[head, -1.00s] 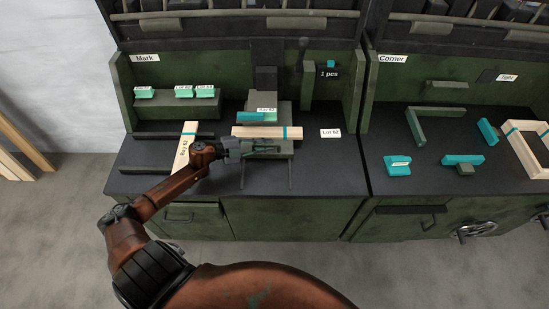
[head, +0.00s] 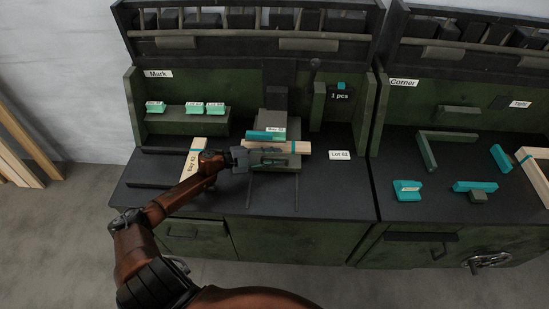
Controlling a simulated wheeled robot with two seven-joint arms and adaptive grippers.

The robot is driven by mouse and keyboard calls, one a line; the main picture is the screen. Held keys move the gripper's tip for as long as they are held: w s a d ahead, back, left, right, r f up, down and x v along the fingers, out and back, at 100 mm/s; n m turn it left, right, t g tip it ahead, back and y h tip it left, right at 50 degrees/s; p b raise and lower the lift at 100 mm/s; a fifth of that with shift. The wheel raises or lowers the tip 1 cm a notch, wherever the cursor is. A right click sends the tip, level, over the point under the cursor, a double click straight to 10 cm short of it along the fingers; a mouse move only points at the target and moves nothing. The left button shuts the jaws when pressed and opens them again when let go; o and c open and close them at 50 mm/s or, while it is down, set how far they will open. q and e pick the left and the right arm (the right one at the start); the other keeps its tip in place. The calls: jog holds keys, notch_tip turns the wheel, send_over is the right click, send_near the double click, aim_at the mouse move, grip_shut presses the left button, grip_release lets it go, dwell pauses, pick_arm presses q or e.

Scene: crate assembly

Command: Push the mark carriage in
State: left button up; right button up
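The mark carriage (head: 288,169) is a grey-green block on dark rails at the Mark station, below an upright dark column (head: 278,100). A pale wooden board (head: 298,147) with a teal band lies across it. A teal block (head: 262,135) with a label sits just behind the board. My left gripper (head: 282,159) reaches in from the left, low in front of the board at the carriage's front. It looks in contact with the carriage, but the exact touch is unclear. Its finger opening is too small to make out. My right gripper is out of view.
Another labelled board (head: 193,155) lies left of the carriage, partly behind my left arm. Teal blocks sit on a green ledge (head: 187,123). A Lot 62 label (head: 340,155) lies right of the carriage on clear bench. The Corner station (head: 455,150) stands further right.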

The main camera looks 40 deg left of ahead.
pick_arm(q)
jog(key=shift+s, duration=0.1)
jog(key=v, duration=1.2)
jog(key=shift+d, duration=0.1)
dwell(1.0)
